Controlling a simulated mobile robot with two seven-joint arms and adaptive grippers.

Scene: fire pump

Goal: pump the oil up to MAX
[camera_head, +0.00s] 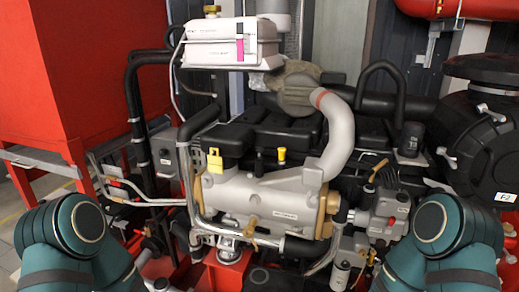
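The fire pump engine (270,195) fills the middle of the view, with a light grey metal body and a thick grey curved pipe (340,135). A yellow tag-like part (214,162) sits at the upper left of the grey body. A small yellow cap or handle (281,155) stands near its middle. I cannot make out any oil gauge or MAX mark. My teal arms come in at the lower left and lower right corners. Neither gripper shows in the view.
A large red tank or cabinet (100,75) stands at the left. A white box (222,45) sits above the engine. A big black round housing (485,145) is at the right, under a red pipe (440,8). Black hoses and metal pipes crowd the engine's sides.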

